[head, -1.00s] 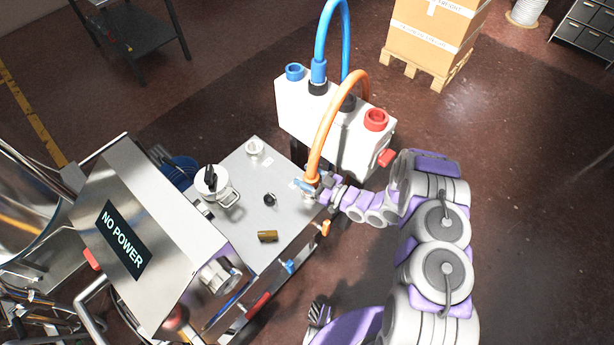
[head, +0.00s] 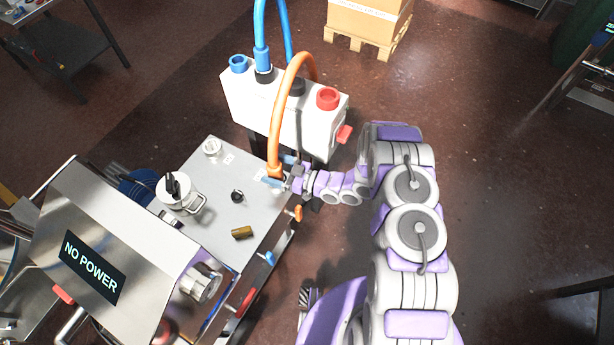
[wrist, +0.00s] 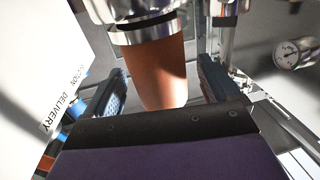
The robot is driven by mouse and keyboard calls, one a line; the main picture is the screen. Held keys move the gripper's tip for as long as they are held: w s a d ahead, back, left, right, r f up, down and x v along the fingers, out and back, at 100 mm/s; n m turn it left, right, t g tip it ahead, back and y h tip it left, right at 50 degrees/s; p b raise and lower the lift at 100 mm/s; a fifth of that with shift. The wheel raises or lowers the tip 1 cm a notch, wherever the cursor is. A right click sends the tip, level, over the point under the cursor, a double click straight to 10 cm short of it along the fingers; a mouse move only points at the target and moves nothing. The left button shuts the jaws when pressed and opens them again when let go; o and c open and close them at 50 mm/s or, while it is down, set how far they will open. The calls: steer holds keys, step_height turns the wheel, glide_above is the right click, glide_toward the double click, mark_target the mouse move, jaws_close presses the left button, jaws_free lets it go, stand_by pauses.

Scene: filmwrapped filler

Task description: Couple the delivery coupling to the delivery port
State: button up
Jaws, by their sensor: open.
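In the wrist view the orange body (wrist: 158,72) meets a shiny metal collar (wrist: 148,22). My gripper (head: 280,172) is open, with its blue-padded fingers (wrist: 160,75) on either side of the orange body. A gap shows beside the left finger. A white panel (wrist: 45,65) at left reads DELIVERY. The delivery port is not clearly visible, and I cannot tell whether the coupling is locked.
The white box (head: 290,115) with blue and red fittings stands behind the deck. A lidded pot (head: 178,193), a black knob (head: 237,196) and a brass piece (head: 242,233) are on the deck. The NO POWER cabinet (head: 110,265) is at left.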

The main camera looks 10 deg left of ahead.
steer(key=p+v, duration=0.1)
steer(key=v, duration=1.4)
steer(key=shift+d+p, duration=0.25)
steer(key=shift+p, duration=0.15)
